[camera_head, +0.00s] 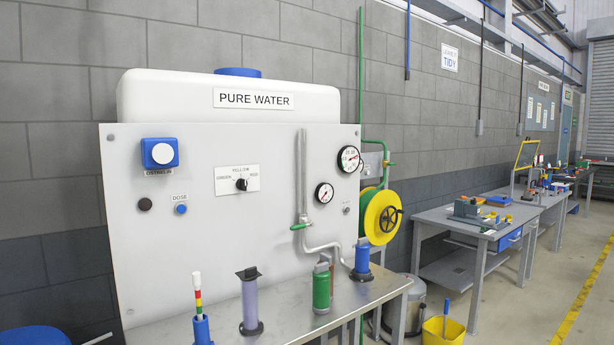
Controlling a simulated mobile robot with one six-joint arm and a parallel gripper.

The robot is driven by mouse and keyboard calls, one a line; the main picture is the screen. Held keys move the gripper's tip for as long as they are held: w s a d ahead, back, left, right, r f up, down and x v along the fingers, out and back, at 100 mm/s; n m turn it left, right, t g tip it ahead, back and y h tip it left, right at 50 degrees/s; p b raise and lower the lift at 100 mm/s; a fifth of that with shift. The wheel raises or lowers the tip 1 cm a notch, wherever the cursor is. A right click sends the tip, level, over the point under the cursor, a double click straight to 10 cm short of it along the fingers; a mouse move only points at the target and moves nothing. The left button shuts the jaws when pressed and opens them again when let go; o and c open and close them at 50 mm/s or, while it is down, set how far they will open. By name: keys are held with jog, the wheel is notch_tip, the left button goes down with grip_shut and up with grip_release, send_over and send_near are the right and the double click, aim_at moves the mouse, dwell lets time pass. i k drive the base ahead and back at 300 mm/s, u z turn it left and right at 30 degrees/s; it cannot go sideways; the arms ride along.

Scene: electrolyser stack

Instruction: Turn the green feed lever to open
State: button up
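A small green lever (301,226) sits on the grey pipe (302,175) on the front of the light grey panel (215,270). It lies roughly level, across the upright pipe, just above where the pipe bends right. A second small green handle (389,164) shows at the green pipe to the right of the panel. No label on either is readable, so I cannot tell from a marking which one is the feed lever. My gripper is not in view.
Below the panel, a metal bench (275,300) holds a purple cylinder (249,302), a green cylinder (321,288) and a blue one (362,260). Right of the panel are a yellow reel (383,217) and a yellow bucket (443,331). Floor is clear at the right.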

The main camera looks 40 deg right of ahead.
aim_at(310, 224)
jog(key=z, duration=4.1)
jog(key=i, duration=0.1)
jog(key=u, duration=2.85)
